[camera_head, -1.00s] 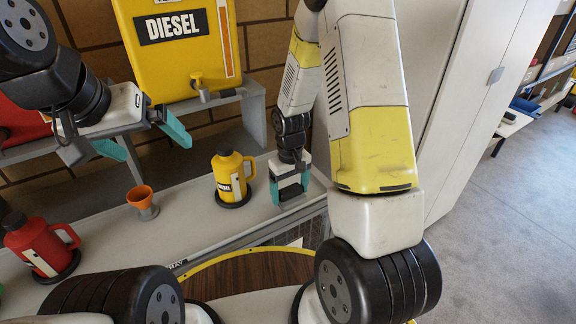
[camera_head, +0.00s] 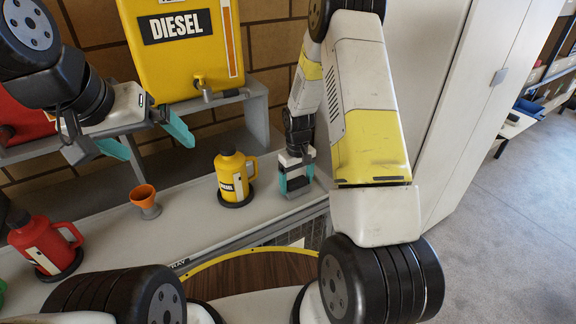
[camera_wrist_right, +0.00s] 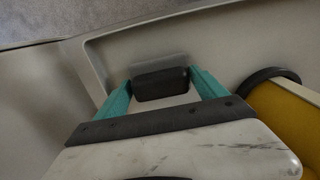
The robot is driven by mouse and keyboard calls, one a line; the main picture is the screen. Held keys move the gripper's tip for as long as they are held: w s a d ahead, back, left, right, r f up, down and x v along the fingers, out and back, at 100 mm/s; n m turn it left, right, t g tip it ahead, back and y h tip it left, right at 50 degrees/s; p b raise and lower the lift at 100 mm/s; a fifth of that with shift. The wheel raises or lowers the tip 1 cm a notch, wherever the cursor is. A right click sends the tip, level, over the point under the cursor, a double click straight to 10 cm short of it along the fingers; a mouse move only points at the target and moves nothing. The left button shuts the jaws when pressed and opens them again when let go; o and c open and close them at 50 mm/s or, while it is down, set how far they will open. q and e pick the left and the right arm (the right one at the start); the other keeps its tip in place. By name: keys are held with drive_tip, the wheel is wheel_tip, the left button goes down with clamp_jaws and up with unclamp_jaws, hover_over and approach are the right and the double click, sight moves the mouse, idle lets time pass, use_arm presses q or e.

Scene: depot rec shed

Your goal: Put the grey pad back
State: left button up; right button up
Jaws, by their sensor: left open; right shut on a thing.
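My right gripper (camera_head: 296,180) is low over the right end of the grey bench tray, right of the yellow jug (camera_head: 230,178). In the right wrist view its teal fingers (camera_wrist_right: 160,88) are shut on a dark grey block (camera_wrist_right: 160,80), which I take to be the grey pad. A lighter grey rectangular patch (camera_wrist_right: 158,60) shows just beyond the block, near the tray wall. I cannot tell whether the block touches the tray floor. My left gripper (camera_head: 150,140) is open and empty, above the bench at the left, in front of the shelf.
The yellow jug stands on a black round base close to the right gripper. An orange funnel (camera_head: 145,198) and a red jug (camera_head: 46,245) stand farther left. A yellow diesel tank (camera_head: 183,65) sits on the raised shelf. A pale cabinet (camera_head: 455,110) stands at the right.

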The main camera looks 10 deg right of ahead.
drive_tip(key=o, duration=1.3)
drive_tip(key=shift+f, duration=0.1)
drive_tip(key=shift+c, duration=0.2)
wheel_tip(320, 180, up, 12)
wheel_tip(320, 180, up, 17)
drive_tip(key=m+t+y, duration=0.1)
drive_tip(key=m+t, duration=0.1)
drive_tip(key=t, duration=0.1)
hover_over(296, 180)
drive_tip(key=s, duration=0.9)
drive_tip(key=s+a+r+t, duration=0.1)
drive_tip(key=s+r, duration=0.2)
drive_tip(key=s, duration=0.4)
drive_tip(key=s+a+r+m+t+y, duration=0.1)
drive_tip(key=s+r, duration=0.3)
drive_tip(key=s, duration=0.4)
drive_tip(key=shift+s+r+t, duration=0.15)
drive_tip(key=shift+r+t, duration=0.1)
drive_tip(key=shift+t, duration=0.35)
